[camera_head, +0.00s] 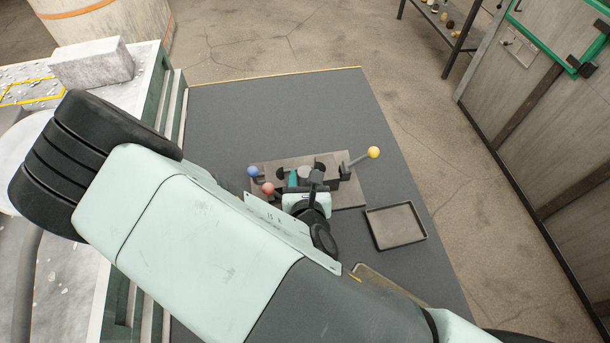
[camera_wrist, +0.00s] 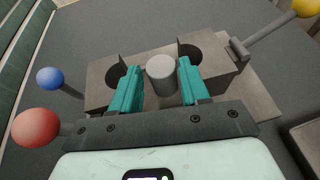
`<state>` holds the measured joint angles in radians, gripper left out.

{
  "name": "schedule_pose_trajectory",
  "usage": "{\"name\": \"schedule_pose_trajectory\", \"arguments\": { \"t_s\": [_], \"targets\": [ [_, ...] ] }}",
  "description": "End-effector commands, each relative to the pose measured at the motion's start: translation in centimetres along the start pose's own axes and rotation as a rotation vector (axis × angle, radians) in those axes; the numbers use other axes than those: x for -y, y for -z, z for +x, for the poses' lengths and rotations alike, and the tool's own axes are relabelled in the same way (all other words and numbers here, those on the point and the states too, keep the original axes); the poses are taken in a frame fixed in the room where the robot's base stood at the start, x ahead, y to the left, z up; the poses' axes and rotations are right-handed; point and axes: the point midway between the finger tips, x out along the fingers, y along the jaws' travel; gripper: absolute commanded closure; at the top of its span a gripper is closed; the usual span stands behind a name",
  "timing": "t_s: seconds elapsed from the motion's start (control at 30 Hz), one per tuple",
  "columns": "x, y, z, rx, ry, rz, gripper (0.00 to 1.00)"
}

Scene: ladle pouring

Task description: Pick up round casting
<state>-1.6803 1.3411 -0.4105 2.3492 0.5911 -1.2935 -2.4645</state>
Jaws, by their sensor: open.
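In the wrist view, a grey round casting (camera_wrist: 161,75) stands upright with its top showing. It is between the two teal fingers of my gripper (camera_wrist: 158,85), with a visible gap on the right and a narrower one on the left. The fingers are open, one on each side of it. The casting sits at a grey block fixture (camera_wrist: 105,75) with round dark openings to its left and right. In the head view, my gripper (camera_head: 296,182) is over the fixture's base plate (camera_head: 350,195), and my arm hides part of it.
Levers with a blue knob (camera_head: 253,171), a red knob (camera_head: 268,188) and a yellow knob (camera_head: 374,152) stick out around the fixture. An empty dark tray (camera_head: 396,226) lies to its right. The far part of the dark table (camera_head: 270,110) is clear.

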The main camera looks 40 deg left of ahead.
Motion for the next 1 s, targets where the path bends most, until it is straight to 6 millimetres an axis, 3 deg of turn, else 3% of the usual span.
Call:
{"name": "schedule_pose_trajectory", "arguments": {
  "t_s": [0.37,0.63,0.87,1.0],
  "targets": [
    [-0.1,0.1,1.1,-0.004,-0.001,0.004,0.55],
    [-0.1,0.2,1.1,-0.007,-0.002,0.003,0.95],
    [0.0,0.1,0.9,-0.006,-0.001,0.002,0.97],
    [-0.1,-1.3,0.5,-0.002,-0.001,0.002,0.97]
  ]
}}
